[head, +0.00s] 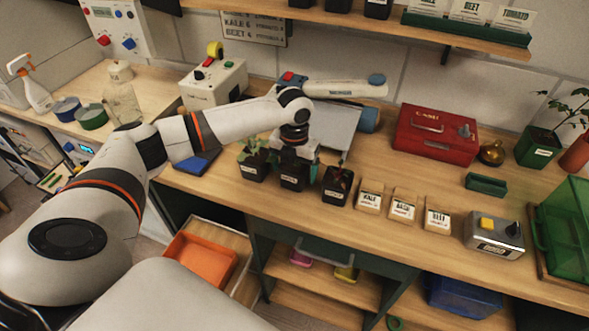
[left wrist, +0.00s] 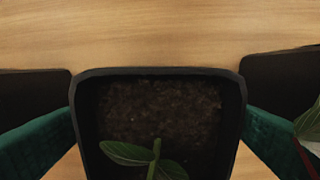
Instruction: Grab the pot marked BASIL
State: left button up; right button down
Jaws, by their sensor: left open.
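Three black pots with white labels stand in a row on the wooden bench: a left pot (head: 249,172), a middle pot (head: 291,184) and a right pot (head: 337,194). Their labels are too small to read surely, so I cannot tell which is marked BASIL. My left gripper (head: 294,158) is at the middle pot from above, its jaws open. In the left wrist view the middle pot (left wrist: 160,76), with dark soil and a green seedling, sits between the green fingers. Whether they touch its sides is unclear. My right gripper is not in view.
Seed packets (head: 403,208) marked KALE, BASIL and BEET lie right of the pots. A red box (head: 436,135) stands behind them, and a grey box with a yellow button (head: 494,236) is further right. The neighbouring pots stand close on both sides.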

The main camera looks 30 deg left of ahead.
pick_arm(q)
jog(key=shift+f, duration=0.3)
jog(key=c, duration=1.2)
jog(key=shift+r, duration=0.1)
